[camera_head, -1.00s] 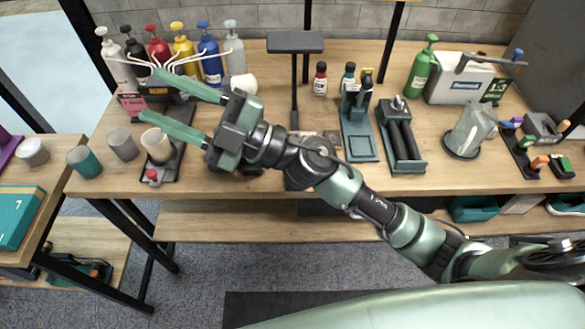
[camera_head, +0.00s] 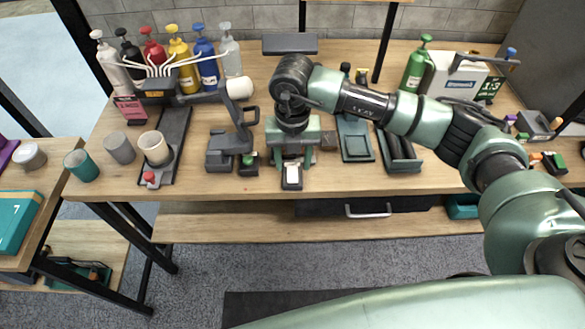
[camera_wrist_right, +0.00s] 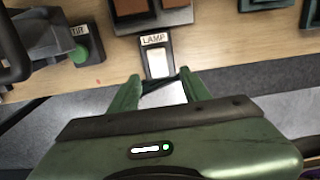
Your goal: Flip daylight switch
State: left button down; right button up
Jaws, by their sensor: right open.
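The lamp switch is a white rocker on a small black base at the table's front edge, seen in the head view (camera_head: 291,177). In the right wrist view the switch (camera_wrist_right: 158,65) sits below a label reading "LAMP". My right gripper (camera_wrist_right: 160,88) is open, with its two green fingers apart and nothing between them. Its fingertips are just short of the switch, one toward each side; I cannot tell whether they touch it. In the head view the right gripper (camera_head: 291,158) points down over the switch, its fingertips mostly hidden. My left gripper is not in view.
A green button (camera_wrist_right: 89,50) on a dark device stands left of the switch. A dark lamp panel (camera_head: 290,43) is behind my arm. Dark trays (camera_head: 357,148) lie to the right. Cups (camera_head: 120,147) and several pump bottles stand left. A drawer handle (camera_head: 368,211) is below.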

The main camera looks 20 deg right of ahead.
aim_at(293, 176)
jog(key=shift+f+p, duration=0.35)
jog(key=shift+f, duration=1.85)
grip_shut()
jog(key=shift+w+f+g+b, duration=0.1)
jog(key=shift+w+g+b, duration=0.2)
jog(key=shift+g+b, duration=0.6)
jog(key=g+b, duration=0.1)
jog(key=g+y+b, duration=0.1)
jog(key=shift+w+d+g, duration=0.1)
jog(key=shift+w+g, duration=0.2)
jog(key=shift+g, duration=0.1)
jog(key=shift+r, duration=0.2)
grip_release()
